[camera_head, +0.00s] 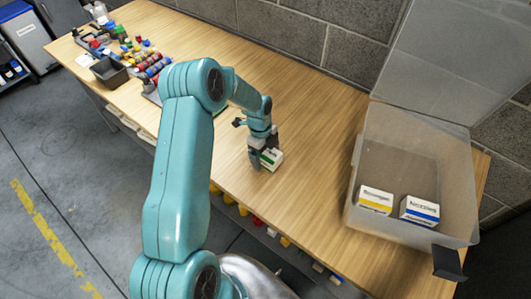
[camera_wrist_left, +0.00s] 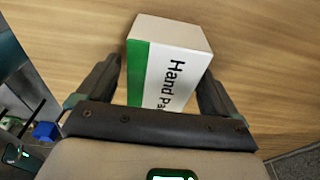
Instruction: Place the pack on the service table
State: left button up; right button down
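The pack (camera_head: 271,159) is a small white box with a green band, low over or on the wooden table top under my left gripper (camera_head: 265,153); I cannot tell whether it touches the wood. In the left wrist view the pack (camera_wrist_left: 170,75) shows its green band and the words "Hand Pa". It lies between the two fingers of my left gripper (camera_wrist_left: 160,80), one on each side. The fingers are spread to about its width, and I cannot tell whether both touch it. My right gripper is out of view.
The wooden table (camera_head: 305,180) is clear around the pack. At right stands a translucent bin (camera_head: 415,170), lid up, holding a yellow-striped box (camera_head: 376,200) and a blue-striped box (camera_head: 419,210). Coloured items and a dark tray (camera_head: 109,72) crowd the far left. A block wall backs the table.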

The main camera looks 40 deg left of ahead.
pick_arm(q)
jog(key=shift+r, duration=0.25)
jog(key=shift+a+r, duration=0.1)
jog(key=shift+r, duration=0.15)
jog(key=r, duration=0.3)
jog(key=a+r+b, duration=0.1)
jog(key=r, duration=0.2)
jog(key=r+b, duration=0.1)
jog(key=r, duration=0.3)
jog(key=shift+a, duration=0.25)
jog(key=shift+s+r, duration=0.1)
jog(key=shift+r, duration=0.55)
